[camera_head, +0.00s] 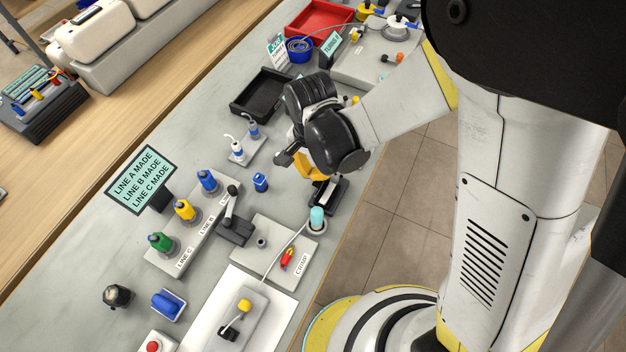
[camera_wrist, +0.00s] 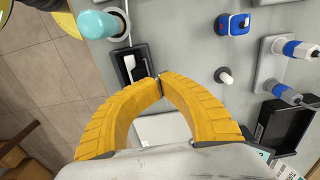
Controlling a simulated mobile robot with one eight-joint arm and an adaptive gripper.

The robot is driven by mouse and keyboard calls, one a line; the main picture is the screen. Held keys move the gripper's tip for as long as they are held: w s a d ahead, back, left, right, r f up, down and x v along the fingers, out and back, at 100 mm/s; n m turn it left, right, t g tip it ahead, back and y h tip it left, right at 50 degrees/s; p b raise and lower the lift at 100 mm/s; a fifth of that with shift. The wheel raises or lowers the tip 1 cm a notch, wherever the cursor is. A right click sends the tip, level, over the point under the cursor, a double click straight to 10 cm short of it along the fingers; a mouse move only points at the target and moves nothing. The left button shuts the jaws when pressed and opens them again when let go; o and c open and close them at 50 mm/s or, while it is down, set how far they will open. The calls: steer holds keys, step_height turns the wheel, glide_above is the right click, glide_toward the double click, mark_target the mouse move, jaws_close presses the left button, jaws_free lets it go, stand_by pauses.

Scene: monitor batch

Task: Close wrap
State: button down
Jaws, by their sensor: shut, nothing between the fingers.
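My gripper (camera_head: 308,172) is shut and empty, low over the front edge of the grey bench. In the wrist view its yellow fingertips (camera_wrist: 158,78) meet beside a black holder with a white strip (camera_wrist: 133,68). The same black holder (camera_head: 332,192) lies partly under my gripper in the head view. I cannot tell whether the fingertips touch it. No part is plainly marked as a wrap. A white plate (camera_wrist: 160,130) shows between the fingers, and a small white knob (camera_wrist: 223,76) stands to their right.
A teal-topped cylinder (camera_head: 317,216) stands close to the holder. A black lever (camera_head: 232,205) stands by the coloured plugs.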

steer(key=shift+d, duration=0.2)
steer(key=shift+s+d+r, duration=0.2)
steer(key=shift+s+d, duration=0.15)
steer(key=shift+d, duration=0.15)
steer(key=shift+s+d, duration=0.2)
steer(key=shift+d, duration=0.4)
steer(key=shift+d+f, duration=0.1)
steer(key=shift+s+d+f+b, duration=0.1)
steer(key=shift+s+d+b, duration=0.15)
steer(key=shift+d+b, duration=0.25)
